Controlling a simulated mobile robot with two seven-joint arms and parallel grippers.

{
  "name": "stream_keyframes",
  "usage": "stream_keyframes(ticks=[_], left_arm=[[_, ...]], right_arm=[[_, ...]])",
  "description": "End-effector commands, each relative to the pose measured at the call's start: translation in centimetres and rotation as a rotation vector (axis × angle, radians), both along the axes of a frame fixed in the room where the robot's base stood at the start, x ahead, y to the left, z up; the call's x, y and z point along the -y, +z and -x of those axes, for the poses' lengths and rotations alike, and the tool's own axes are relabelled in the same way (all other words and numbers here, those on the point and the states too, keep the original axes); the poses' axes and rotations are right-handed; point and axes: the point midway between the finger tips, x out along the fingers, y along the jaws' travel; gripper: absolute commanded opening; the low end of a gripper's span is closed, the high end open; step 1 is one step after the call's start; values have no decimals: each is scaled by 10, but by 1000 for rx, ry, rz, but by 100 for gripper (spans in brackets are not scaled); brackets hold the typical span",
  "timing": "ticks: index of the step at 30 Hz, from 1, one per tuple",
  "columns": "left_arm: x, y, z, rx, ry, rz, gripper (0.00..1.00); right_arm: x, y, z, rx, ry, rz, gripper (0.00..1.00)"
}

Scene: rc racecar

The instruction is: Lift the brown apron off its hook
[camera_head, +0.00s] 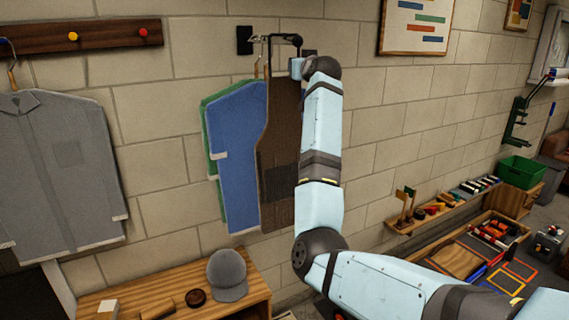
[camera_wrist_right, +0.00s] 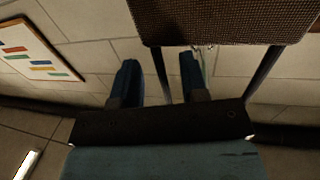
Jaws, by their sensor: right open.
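The brown apron (camera_head: 278,140) hangs against the brick wall from a dark wall hook (camera_head: 256,39), in front of blue and green garments. A dark neck strap (camera_head: 285,37) runs above it. My right gripper (camera_head: 297,68) is at the apron's upper right edge in the head view, partly hidden by my wrist. In the right wrist view my right gripper (camera_wrist_right: 159,62) is open. The brown apron (camera_wrist_right: 225,18) fills the top there, and one dark strap (camera_wrist_right: 159,75) shows between the two fingers. Whether they touch it, I cannot tell. My left gripper is out of view.
Blue (camera_head: 236,150) and green garments hang beside the apron. A grey shirt (camera_head: 55,170) hangs from a peg rail (camera_head: 80,35) at left. A wooden bench (camera_head: 170,285) with a grey cap (camera_head: 228,274) stands below. A framed poster (camera_head: 415,26) is on the wall at right.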

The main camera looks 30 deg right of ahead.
Motion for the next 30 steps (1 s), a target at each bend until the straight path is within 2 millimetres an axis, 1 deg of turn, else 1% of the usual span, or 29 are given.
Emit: stream_keyframes(ticks=[1,2,3,5,6,17,24,30], left_arm=[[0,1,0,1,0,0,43],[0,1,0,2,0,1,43],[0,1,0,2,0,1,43],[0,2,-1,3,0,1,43],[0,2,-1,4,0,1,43],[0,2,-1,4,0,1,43],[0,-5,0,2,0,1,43],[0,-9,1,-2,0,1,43]], right_arm=[[0,0,0,0,0,0,33],[0,0,0,0,0,0,26],[0,0,0,0,0,0,17],[0,0,0,0,0,0,3],[0,0,0,0,0,0,0],[0,1,0,1,0,0,0],[1,6,1,2,-1,2,0],[-3,6,18,3,-1,1,0]])
